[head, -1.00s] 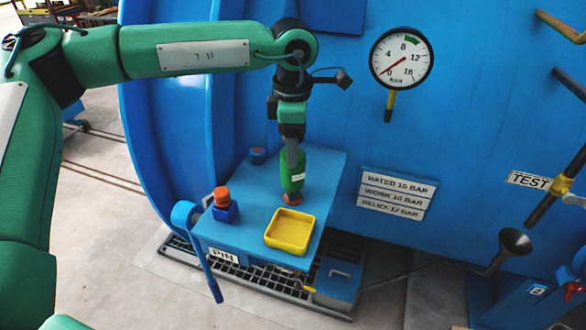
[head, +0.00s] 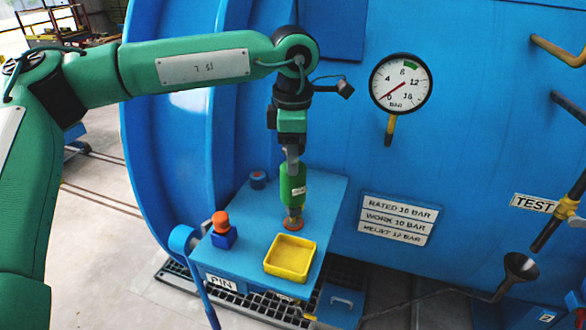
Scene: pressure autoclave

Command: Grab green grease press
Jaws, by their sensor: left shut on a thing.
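The green grease press (head: 292,188) is a small upright cylinder with a pale label. I cannot tell whether the press touches the disc. My right gripper is not in view.
The blue shelf (head: 235,262) carries a yellow tray (head: 290,257), a blue block with an orange knob (head: 221,223) and a small dark blue knob (head: 258,179). A blue lever (head: 203,290) hangs at its left. The blue vessel wall with a gauge (head: 401,84) stands behind.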

